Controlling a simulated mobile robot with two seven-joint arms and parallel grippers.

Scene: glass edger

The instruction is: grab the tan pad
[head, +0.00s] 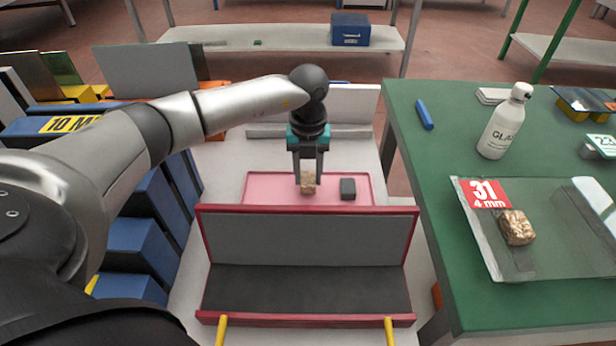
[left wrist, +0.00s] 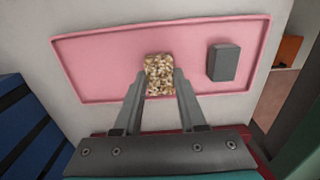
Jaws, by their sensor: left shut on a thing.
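The tan pad (head: 308,183) is a small speckled block at the pink tray (head: 262,187), behind the red-framed stand. In the left wrist view the pad (left wrist: 159,74) sits between the two fingertips, over the pink tray (left wrist: 90,65). My left gripper (head: 308,178) points down and is shut on the pad. It also shows in the left wrist view (left wrist: 159,85), with a finger on each side of the pad. I cannot tell whether the pad still touches the tray. My right gripper is not in view.
A dark grey block (head: 348,189) lies on the tray, right of the pad. The red-framed stand (head: 310,240) is in front. The green table (head: 440,200) at right holds a white bottle (head: 503,125), a glass pane (head: 540,260) and another speckled block (head: 517,228). Blue racks (head: 150,215) stand left.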

